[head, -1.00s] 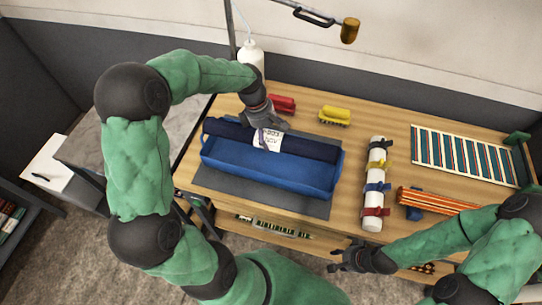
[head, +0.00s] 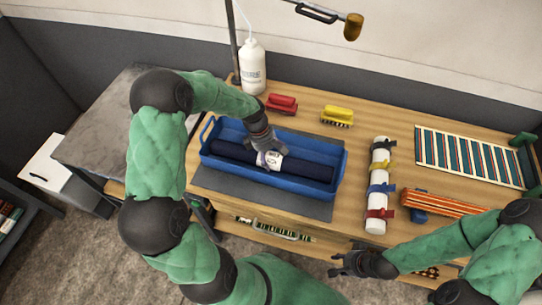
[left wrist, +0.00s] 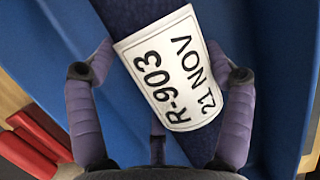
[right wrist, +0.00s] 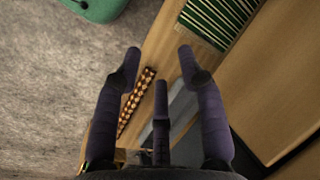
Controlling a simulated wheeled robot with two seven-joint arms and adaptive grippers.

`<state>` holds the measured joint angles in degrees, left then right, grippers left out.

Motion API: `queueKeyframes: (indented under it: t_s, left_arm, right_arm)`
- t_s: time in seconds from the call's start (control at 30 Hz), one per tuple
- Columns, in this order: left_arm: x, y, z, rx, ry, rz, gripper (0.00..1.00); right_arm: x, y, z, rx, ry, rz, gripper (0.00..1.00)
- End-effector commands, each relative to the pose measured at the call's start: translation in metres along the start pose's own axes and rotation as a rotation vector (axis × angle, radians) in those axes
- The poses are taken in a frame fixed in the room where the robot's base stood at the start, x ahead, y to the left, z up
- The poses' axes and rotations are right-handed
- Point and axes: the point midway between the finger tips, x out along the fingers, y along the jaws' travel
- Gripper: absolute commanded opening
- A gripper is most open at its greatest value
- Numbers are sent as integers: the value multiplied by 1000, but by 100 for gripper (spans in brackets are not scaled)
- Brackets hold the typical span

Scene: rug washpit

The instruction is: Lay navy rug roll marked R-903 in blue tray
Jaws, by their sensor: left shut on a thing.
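The navy rug roll (head: 305,168) lies lengthwise inside the blue tray (head: 330,189), below the rim as far as I can see. Its white label reads R-903, 21 NOV in the left wrist view (left wrist: 172,72). My left gripper (head: 268,158) is shut on the roll at its middle, with a finger on each side of the label. The blue tray also shows in the left wrist view (left wrist: 40,45). My right gripper (head: 340,265) is off the table's front edge, and in the right wrist view (right wrist: 157,58) its fingers are apart and empty.
The tray stands on a grey mat (head: 240,189). Behind it are a white bottle (head: 252,70), a red brush (head: 282,103) and a yellow brush (head: 337,115).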

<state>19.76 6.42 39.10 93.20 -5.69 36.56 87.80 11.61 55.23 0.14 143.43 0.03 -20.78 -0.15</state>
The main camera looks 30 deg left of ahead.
Motion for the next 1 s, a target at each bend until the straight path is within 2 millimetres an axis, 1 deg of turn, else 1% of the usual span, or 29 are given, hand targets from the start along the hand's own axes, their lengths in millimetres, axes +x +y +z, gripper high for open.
queueKeyframes:
  t_s: [0.17,0.3,0.33,0.37,0.4,0.77,0.87,0.97,1.0]
  left_arm:
    - [-2,1,0,0,0,4,25]
    - [1,1,-1,0,0,4,25]
    - [1,1,0,0,0,2,90]
    - [1,1,0,0,0,2,98]
    - [1,1,0,0,0,2,100]
    - [0,1,0,0,0,2,100]
    - [-7,1,0,0,1,3,100]
    - [-20,2,0,0,1,5,100]
    - [-27,2,0,-1,1,5,100]
  right_arm:
    - [-1,0,0,0,0,0,40]
    - [1,0,0,0,0,0,40]
    - [0,0,0,0,0,0,40]
    - [0,0,0,0,0,0,40]
    - [0,0,0,0,0,0,40]
    - [0,0,0,0,0,0,40]
    - [-2,-1,0,0,0,0,40]
    - [-5,-2,0,0,0,0,40]
    - [-7,-2,0,0,0,0,40]
